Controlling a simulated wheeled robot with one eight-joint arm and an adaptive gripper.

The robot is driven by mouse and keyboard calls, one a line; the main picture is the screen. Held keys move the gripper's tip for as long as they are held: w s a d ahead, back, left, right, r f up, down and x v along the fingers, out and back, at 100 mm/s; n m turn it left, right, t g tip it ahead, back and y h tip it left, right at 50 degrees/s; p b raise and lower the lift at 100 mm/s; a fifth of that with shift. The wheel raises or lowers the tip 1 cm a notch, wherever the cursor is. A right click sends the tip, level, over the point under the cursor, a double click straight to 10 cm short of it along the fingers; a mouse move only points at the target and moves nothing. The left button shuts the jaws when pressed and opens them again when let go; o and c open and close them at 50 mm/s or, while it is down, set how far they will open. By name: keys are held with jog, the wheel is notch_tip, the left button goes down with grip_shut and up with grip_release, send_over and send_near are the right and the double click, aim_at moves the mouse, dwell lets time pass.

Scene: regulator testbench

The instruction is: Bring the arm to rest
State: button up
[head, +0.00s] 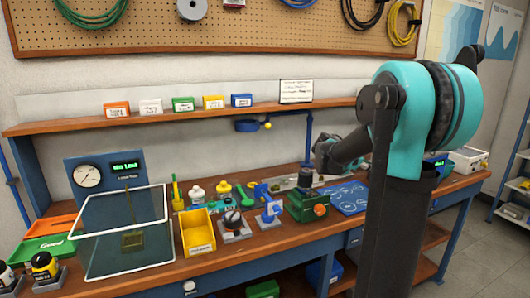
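My arm, with a large teal shoulder joint, stands at the right in the head view and reaches left over the bench. Its far end, where my gripper (306,178) seems to be, is small and dark above the back middle of the bench, behind the green vise-like block (308,207). The fingers are too small and partly hidden to tell whether they are open or shut. I cannot see anything held.
The wooden workbench (150,278) carries a clear-walled box (100,245), a gauge panel (88,177), a yellow bin (198,232), a blue clamp fixture (269,208) and a blue mat (347,197). A shelf (190,117) with several small boxes runs above. Bottles and tools crowd the bench.

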jog(key=s+a+f+m+y, duration=0.4)
jog(key=s+a+f+m, duration=0.2)
jog(key=s+f, duration=0.2)
jog(key=s+a+f+m+y, duration=0.3)
jog(key=s+a+f+m, duration=0.4)
jog(key=s, duration=0.5)
jog(key=s+a+f+m+g+y, duration=0.1)
jog(key=s+a+f+m+y, duration=0.3)
jog(key=s+a+f+m, duration=0.3)
jog(key=s+f, duration=0.1)
jog(key=s, duration=0.2)
jog(key=shift+s+a+f+y, duration=0.15)
jog(key=shift+s+f+y, duration=0.05)
jog(key=shift+f+y, duration=0.1)
